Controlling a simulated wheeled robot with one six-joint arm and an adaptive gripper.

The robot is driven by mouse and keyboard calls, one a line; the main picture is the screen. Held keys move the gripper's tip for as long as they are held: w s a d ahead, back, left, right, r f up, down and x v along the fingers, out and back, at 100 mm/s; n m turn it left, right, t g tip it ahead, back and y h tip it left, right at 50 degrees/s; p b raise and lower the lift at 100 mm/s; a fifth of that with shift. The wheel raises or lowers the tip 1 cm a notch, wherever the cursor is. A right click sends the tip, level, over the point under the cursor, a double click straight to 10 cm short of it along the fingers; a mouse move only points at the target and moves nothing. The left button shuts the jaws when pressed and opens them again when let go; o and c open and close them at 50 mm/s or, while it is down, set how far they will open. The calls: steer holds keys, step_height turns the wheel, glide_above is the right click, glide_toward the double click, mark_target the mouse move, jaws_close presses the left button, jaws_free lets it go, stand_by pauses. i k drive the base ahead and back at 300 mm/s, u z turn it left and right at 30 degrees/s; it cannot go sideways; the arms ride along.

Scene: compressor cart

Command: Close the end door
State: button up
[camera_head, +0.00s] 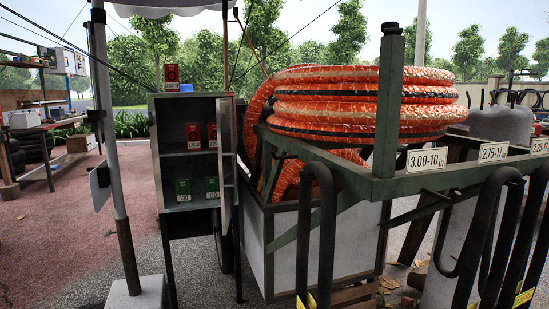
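A grey metal cabinet (168,122) on dark legs stands left of centre, its front open. Its door (226,160), which I take for the end door, is hinged on the right side. It stands open towards me and shows nearly edge-on. The handle or latch cannot be made out. Inside, red boxes (193,135) stand on the upper shelf and green boxes (183,189) on the lower one. My gripper is not in view.
A red box (171,75) stands on the cabinet top. Orange-wrapped tyres (335,100) rest on a green frame (385,185) over a bin (345,240), close to the door's right. A pole (112,150) stands left of the cabinet. Black inner tubes (500,235) hang at front right. Ground further left is open.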

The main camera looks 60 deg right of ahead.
mark_target(228, 159)
steer(key=z, duration=0.6)
steer(key=k, duration=1)
steer(key=z, duration=0.2)
steer(key=i, duration=0.55)
steer(key=u, duration=0.65)
steer(key=i, duration=0.75)
steer(key=z, duration=0.7)
steer(key=i, duration=0.55)
steer(key=z, duration=0.55)
